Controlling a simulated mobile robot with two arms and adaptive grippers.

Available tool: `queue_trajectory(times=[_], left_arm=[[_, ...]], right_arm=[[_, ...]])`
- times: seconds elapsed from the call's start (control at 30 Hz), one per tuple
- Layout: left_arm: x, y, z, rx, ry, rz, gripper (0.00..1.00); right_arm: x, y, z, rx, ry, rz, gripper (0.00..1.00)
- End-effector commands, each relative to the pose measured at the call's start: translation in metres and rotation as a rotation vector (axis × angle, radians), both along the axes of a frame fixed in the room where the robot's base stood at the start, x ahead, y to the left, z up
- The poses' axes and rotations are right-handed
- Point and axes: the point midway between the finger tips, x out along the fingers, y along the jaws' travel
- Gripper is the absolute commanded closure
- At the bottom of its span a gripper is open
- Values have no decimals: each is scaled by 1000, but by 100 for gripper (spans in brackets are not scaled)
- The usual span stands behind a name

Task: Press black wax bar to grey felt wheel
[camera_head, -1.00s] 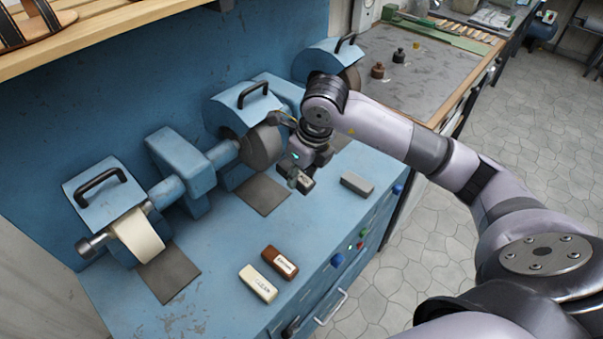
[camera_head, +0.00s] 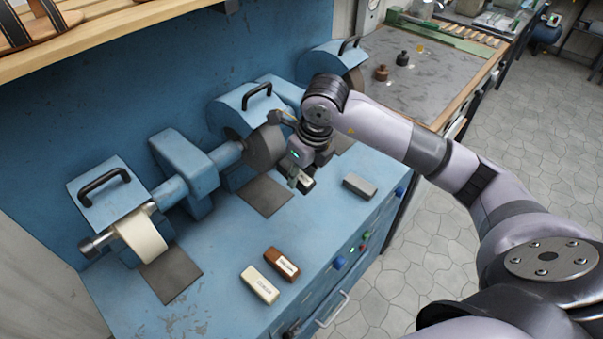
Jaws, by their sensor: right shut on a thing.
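The grey felt wheel (camera_head: 265,148) sits under a blue hood on the middle of the grinding machine. My right gripper (camera_head: 301,179) is just right of the wheel and a little lower in the picture. It is shut on a dark bar with a pale label, the black wax bar (camera_head: 306,184), which is partly hidden by the fingers. The bar looks apart from the wheel, with a small gap, though the depth is hard to judge. My left gripper is not in view.
A cream bar (camera_head: 260,284), a brown bar (camera_head: 282,264) and a grey bar (camera_head: 359,186) lie on the blue bench (camera_head: 225,270). A pale wheel (camera_head: 141,237) is at the left of the machine. Dark pads (camera_head: 264,196) lie below the wheels.

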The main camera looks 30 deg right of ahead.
Motion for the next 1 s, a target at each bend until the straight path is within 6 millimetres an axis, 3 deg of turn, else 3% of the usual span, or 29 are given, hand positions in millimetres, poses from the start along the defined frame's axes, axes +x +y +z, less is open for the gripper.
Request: queue_trajectory(times=[1.0], left_arm=[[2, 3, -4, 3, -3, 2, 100]], right_arm=[[7, 2, 2, 1, -3, -1, 100]])
